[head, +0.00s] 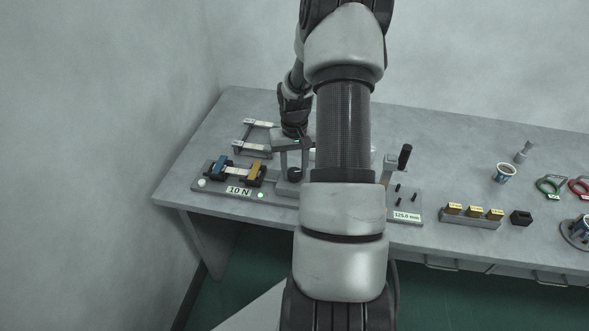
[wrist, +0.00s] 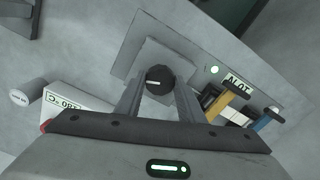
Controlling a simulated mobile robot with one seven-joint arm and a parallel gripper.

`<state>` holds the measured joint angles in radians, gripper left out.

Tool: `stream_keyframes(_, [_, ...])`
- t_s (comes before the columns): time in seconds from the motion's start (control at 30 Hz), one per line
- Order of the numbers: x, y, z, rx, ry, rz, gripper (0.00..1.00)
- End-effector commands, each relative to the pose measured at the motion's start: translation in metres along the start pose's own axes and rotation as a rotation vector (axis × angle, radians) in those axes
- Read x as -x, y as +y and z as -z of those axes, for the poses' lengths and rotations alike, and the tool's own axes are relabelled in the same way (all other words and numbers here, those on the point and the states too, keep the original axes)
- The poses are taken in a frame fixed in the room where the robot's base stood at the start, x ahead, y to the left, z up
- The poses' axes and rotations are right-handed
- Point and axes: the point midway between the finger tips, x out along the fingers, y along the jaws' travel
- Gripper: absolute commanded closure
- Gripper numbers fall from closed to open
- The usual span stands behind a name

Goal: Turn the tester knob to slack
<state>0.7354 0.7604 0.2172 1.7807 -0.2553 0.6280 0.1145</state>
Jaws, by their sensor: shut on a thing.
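The tester (head: 212,181) stands at the left of the bench, with a blue clamp (head: 220,164) and a yellow clamp (head: 256,171) and a pale strip between them. The black round knob (wrist: 158,76) sits on a grey block and also shows in the head view (head: 295,174). My gripper (wrist: 158,88) is shut on the knob, one finger on each side, reaching down from above. My arm hides part of the tester's right side in the head view.
A rack (head: 252,137) stands behind the tester.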

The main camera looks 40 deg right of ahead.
Motion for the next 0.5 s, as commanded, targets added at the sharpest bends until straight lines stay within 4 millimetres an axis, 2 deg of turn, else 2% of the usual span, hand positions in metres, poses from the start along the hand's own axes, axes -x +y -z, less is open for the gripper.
stream_keyframes(0.5, [0.0012, 0.0001, 0.0004, 0.491, 0.001, 0.000, 0.87])
